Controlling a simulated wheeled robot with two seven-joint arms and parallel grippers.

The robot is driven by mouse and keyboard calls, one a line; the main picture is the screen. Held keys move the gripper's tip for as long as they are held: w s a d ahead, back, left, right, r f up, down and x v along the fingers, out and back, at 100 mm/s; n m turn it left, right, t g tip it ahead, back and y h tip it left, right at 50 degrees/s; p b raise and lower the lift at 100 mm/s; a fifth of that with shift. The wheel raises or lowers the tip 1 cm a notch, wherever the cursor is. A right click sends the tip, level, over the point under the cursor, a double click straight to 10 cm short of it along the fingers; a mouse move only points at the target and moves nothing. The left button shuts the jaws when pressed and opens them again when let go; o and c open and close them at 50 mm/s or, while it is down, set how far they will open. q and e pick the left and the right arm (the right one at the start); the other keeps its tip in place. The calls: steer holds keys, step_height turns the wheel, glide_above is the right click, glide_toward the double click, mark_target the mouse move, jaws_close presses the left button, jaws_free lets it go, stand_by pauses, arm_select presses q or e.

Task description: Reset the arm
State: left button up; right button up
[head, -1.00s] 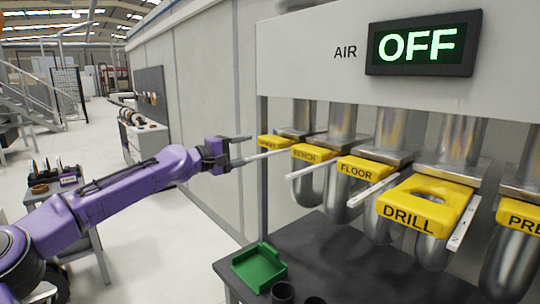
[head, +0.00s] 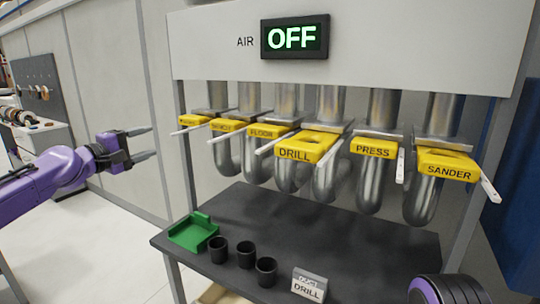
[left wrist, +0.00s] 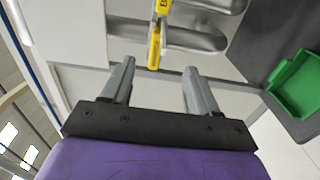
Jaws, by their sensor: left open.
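My left arm comes in from the left in the head view. Its gripper (head: 150,143) is open and empty, apart from and left of the leftmost yellow gate (head: 193,119). In the left wrist view the two grey fingers (left wrist: 158,70) stand apart with nothing between them. A yellow gate (left wrist: 154,48) shows beyond them. My right gripper is not seen; a purple and dark rounded part, which may be my right arm, shows at the bottom right of the head view.
Yellow gates such as the DRILL gate (head: 308,146) and SANDER gate (head: 447,165) sit on metal pipes under an AIR sign reading OFF (head: 294,38). Below, a dark table (head: 330,230) holds a green tray (head: 192,235), black cups (head: 246,254) and a DRILL block (head: 309,285).

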arm_select(q)
steer(key=d+f+n+y, duration=0.1)
steer(key=d+f+y, duration=0.1)
steer(key=d+f, duration=0.5)
steer(key=d+f+n+y, duration=0.1)
steer(key=d+f+y, duration=0.15)
steer(key=f, duration=0.95)
steer(key=s+d+f+m+g+y, duration=0.15)
steer(key=s+f, duration=0.35)
steer(key=f, duration=0.5)
steer(key=s+d+f+g+y, duration=0.1)
steer(key=s+d+f+g, duration=0.3)
steer(key=f, duration=0.5)
steer(key=s+a+f+m+g+y, duration=0.2)
steer(key=s+a+f+g, duration=0.15)
steer(key=s+f, duration=1.35)
steer(key=s+a+f+m+g+y, duration=0.1)
steer(key=s+a, duration=0.3)
steer(key=s, duration=0.8)
steer(key=s+a+f+m+g+y, duration=0.1)
steer(key=s+a+f+m+g, duration=0.1)
steer(key=s, duration=0.9)
steer(key=shift+s+a+f+m+g+y, duration=0.2)
steer(key=shift+s+a+m+g+y, duration=0.25)
steer(key=shift+a, duration=0.75)
